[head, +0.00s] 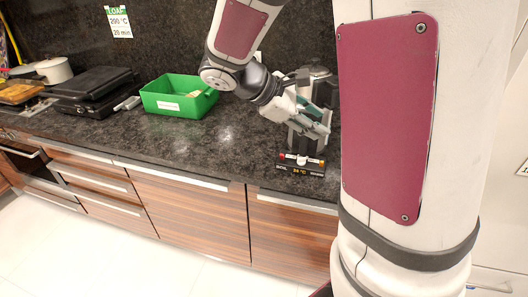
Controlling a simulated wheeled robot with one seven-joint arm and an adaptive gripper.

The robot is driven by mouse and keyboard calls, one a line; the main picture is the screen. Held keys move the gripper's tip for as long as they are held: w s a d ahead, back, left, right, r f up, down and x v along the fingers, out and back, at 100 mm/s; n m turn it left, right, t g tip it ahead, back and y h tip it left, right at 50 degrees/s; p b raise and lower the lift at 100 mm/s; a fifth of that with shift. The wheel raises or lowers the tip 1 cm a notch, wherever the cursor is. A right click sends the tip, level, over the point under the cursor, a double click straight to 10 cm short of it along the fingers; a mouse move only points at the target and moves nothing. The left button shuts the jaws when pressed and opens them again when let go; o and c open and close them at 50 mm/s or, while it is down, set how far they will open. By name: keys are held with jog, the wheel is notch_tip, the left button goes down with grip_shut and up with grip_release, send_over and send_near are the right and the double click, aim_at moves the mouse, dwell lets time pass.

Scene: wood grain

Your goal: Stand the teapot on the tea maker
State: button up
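The tea maker (301,167) stands near the counter's front edge, a dark base with a lit display on its front. My gripper (316,118) is just above and behind its front panel and hides much of it. A silver, lidded vessel that looks like the teapot (319,72) shows behind my gripper, with a dark part at its upper left. Its lower body is hidden by my gripper and arm. I cannot tell whether it rests on the tea maker, or whether my fingers are shut on it.
A green bin (178,103) stands on the dark counter (180,143) left of my arm. Farther left are a black appliance (94,88) and a white pot (53,70). The counter between bin and tea maker is clear. My column blocks the right side.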

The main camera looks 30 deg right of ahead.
jog(key=s+a+r+m+t+y, duration=0.3)
jog(key=s+a+m+t+y, duration=0.1)
jog(key=a, duration=0.6)
jog(key=s+a+r+m+t+y, duration=0.2)
jog(key=s+a+m+t+y, duration=0.2)
jog(key=a, duration=0.6)
jog(key=shift+s+a+r+t+y, duration=0.2)
jog(key=shift+s+r+t+y, duration=0.15)
jog(key=shift+s+y, duration=0.75)
